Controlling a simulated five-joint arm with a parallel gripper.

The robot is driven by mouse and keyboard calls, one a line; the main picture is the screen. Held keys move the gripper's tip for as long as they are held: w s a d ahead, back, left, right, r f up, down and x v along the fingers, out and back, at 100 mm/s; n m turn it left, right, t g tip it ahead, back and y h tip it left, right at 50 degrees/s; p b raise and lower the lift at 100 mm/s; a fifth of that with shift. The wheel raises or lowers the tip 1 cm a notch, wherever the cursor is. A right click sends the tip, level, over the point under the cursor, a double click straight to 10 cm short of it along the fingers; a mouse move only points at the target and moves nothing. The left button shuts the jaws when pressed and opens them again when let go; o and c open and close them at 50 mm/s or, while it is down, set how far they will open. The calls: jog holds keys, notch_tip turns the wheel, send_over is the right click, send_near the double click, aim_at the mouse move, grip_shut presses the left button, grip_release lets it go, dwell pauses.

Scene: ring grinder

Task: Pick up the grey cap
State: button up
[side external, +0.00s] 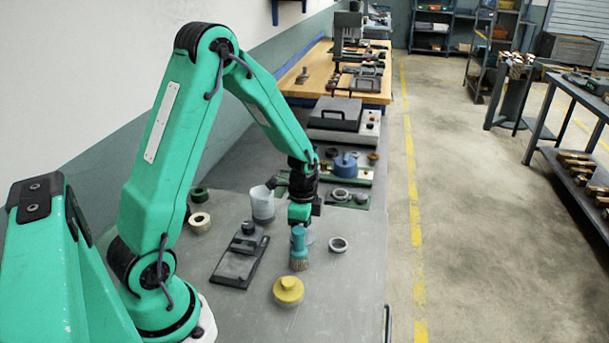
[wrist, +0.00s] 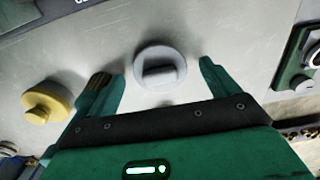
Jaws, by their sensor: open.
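The grey cap (wrist: 160,68) is a round light grey disc with a raised dark-topped grip bar. It lies on the metal table, and in the wrist view it appears between my fingertips. My gripper (wrist: 161,78) is open and empty, with one finger to each side of the cap in the picture. I cannot tell how far above the cap the fingertips are. Brown bristles (side external: 299,264) show below a teal part at the near finger, like a brush.
A yellow knobbed cap (side external: 288,290) stands nearby, also left in the wrist view (wrist: 47,102). A black fixture (side external: 240,258) and a white cup (side external: 262,204) stand left. Bare table lies toward the front right edge.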

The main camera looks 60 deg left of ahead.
dwell(0.4)
jog(key=c, duration=1.1)
jog(key=shift+o, duration=0.2)
jog(key=shift+r, duration=0.2)
notch_tip(320, 180, up, 10)
jog(key=shift+f, duration=0.15)
jog(key=s+a+r+n, duration=0.2)
jog(key=a+n, duration=0.1)
jog(key=a, duration=0.4)
jog(key=s+a+r+n, duration=0.2)
jog(key=a+r+n, duration=0.1)
jog(key=a, duration=0.4)
jog(key=shift+s+r, duration=0.15)
jog(key=shift+r, duration=0.05)
